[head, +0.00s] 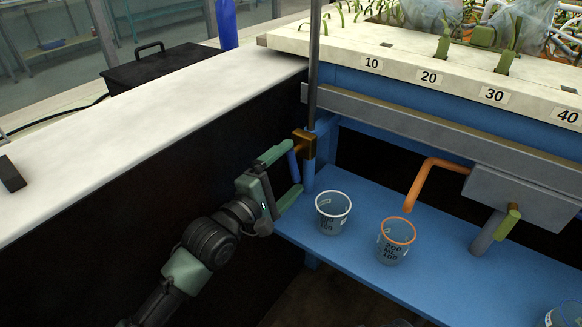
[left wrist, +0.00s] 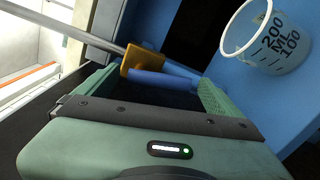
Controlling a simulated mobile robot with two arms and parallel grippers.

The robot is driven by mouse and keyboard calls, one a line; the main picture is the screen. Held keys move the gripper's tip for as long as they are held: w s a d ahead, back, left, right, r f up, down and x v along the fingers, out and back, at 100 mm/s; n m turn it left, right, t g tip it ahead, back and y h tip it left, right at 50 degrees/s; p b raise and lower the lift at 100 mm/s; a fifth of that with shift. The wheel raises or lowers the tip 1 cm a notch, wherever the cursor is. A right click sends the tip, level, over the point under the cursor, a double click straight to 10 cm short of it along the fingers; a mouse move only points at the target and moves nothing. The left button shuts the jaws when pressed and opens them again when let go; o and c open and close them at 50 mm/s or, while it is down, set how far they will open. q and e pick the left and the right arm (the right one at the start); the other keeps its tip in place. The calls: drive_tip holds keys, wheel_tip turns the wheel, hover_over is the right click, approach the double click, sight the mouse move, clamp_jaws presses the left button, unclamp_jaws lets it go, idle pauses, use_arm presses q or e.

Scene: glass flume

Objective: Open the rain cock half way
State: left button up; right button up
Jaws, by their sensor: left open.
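The rain cock is a brass valve block (head: 304,144) on a thin upright grey pipe (head: 314,70), with a blue lever (head: 294,166) that slants down from it. In the left wrist view the brass block (left wrist: 143,61) and blue lever (left wrist: 165,79) lie just past the palm. My left gripper (head: 291,170) is open, one green finger above and one below, and the lever lies between or just beyond the fingertips. I cannot tell whether a finger touches it. My right gripper is out of view.
A white-rimmed cup (head: 333,212) and an orange-rimmed cup (head: 396,241) stand on the blue shelf (head: 355,245) close to the right of my gripper. An orange bent pipe (head: 430,180) and a green-handled tap (head: 507,222) are farther right. A white ledge (head: 150,125) runs at left.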

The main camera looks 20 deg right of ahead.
use_arm(q)
drive_tip(key=shift+x, duration=1.25)
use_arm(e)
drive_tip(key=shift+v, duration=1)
use_arm(q)
drive_tip(key=c, duration=2.1)
drive_tip(key=n+p, duration=0.1)
drive_tip(key=p, duration=0.1)
drive_tip(key=n+p, duration=0.1)
drive_tip(key=shift+s+d+r+n+p, duration=0.1)
drive_tip(key=shift+s+r+n+p, duration=0.1)
drive_tip(key=shift+r+n+p, duration=0.15)
drive_tip(key=n+p, duration=0.3)
drive_tip(key=shift+s+d+r+n, duration=0.1)
drive_tip(key=shift+s+d+n, duration=0.15)
drive_tip(key=shift+s+n, duration=0.1)
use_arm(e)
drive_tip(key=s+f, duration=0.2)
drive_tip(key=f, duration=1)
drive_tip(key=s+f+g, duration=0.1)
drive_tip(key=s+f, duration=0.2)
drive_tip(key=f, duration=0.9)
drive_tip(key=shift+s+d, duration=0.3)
use_arm(q)
drive_tip(key=o, duration=2.1)
